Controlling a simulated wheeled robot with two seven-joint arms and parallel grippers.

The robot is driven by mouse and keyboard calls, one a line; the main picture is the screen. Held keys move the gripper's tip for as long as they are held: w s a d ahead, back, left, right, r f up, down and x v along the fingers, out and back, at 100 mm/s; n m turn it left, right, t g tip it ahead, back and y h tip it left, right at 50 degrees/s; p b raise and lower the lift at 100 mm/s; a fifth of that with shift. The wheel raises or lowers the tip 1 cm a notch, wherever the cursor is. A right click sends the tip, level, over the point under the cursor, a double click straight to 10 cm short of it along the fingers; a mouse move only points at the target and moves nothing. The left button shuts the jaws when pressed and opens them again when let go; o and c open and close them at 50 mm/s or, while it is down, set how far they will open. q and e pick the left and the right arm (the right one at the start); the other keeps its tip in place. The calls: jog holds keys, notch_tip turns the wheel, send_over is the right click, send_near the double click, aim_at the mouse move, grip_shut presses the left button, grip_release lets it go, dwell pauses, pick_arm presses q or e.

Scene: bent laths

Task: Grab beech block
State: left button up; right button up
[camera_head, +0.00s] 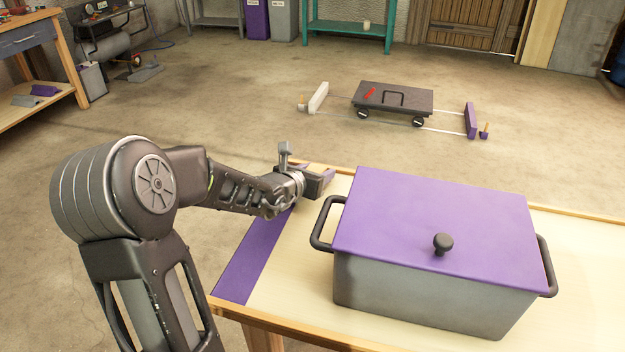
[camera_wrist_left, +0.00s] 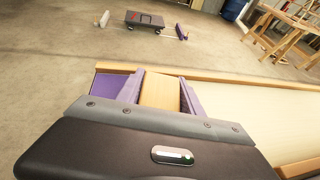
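The beech block (camera_wrist_left: 160,92) is a light brown wooden piece between the two purple fingers of my left gripper (camera_wrist_left: 163,90) in the left wrist view. It fills the gap, and both fingers appear to touch its sides. In the head view my left gripper (camera_head: 318,170) is at the table's far left corner, just left of the large box, and little of the block shows there. The block's underside is hidden, so I cannot tell if it rests on the table. My right gripper is in neither view.
A large grey box with a purple lid (camera_head: 430,215), black knob and side handles stands on the pale table (camera_head: 590,255). A purple strip (camera_head: 252,258) lies along the table's left end. A dark wheeled cart (camera_head: 395,98) stands on the floor beyond.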

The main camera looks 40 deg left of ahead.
aim_at(318, 166)
pick_arm(q)
grip_shut()
dwell(0.3)
notch_tip(318, 166, up, 10)
jog(key=p, duration=0.2)
jog(key=shift+p, duration=0.4)
dwell(0.4)
